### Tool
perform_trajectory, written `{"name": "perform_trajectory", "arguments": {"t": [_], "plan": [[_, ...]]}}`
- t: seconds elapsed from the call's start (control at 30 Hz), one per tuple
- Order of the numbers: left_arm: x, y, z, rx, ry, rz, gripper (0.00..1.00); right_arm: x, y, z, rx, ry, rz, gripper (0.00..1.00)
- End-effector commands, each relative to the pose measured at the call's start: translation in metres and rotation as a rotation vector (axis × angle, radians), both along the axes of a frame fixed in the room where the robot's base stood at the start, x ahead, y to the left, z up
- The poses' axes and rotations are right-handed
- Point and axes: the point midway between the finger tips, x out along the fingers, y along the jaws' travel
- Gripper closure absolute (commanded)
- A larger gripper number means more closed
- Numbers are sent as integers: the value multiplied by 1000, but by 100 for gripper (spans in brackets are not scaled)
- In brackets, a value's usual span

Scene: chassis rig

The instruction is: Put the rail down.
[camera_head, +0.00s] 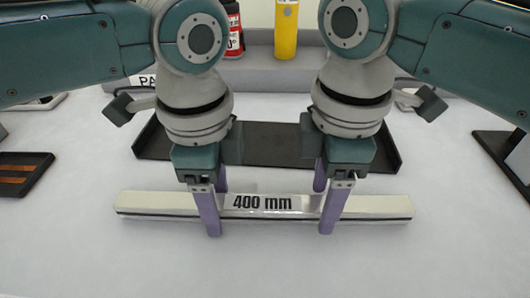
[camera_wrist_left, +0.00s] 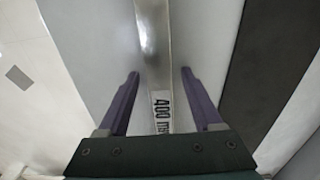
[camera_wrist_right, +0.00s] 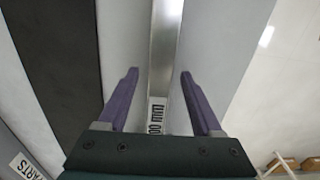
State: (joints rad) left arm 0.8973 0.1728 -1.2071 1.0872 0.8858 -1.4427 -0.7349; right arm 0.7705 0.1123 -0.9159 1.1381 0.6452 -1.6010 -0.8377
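The rail (camera_head: 160,203) is a long pale bar with a "400 mm" label at its middle, lying level across the white worktop, apparently resting on it. My left gripper (camera_head: 217,212) straddles it left of the label, and my right gripper (camera_head: 324,212) straddles it right of the label. Both point down with one purple finger on each side. In the left wrist view the fingers stand apart from the rail (camera_wrist_left: 155,45) with gaps on both sides. In the right wrist view there are also gaps beside the rail (camera_wrist_right: 165,45). The far fingers are partly hidden in the head view.
A dark flat tray (camera_head: 270,145) lies just behind the rail. A grey bin edge, a red bottle (camera_head: 234,30) and a yellow cylinder (camera_head: 286,30) are at the back. A black tray (camera_head: 25,172) is at left, a dark stand (camera_head: 500,160) at right. The front is clear.

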Motion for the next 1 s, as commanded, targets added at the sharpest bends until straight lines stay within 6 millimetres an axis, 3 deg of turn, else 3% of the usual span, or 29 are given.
{"name": "perform_trajectory", "arguments": {"t": [0.33,0.7,1.0], "plan": [[1,-1,9,-3,-1,-1,33,0,1,0,2,-1,1,33],[1,-1,87,-3,-5,-1,33,0,1,0,2,-1,1,33],[0,0,120,0,0,0,33,1,1,4,2,-2,1,33]]}}
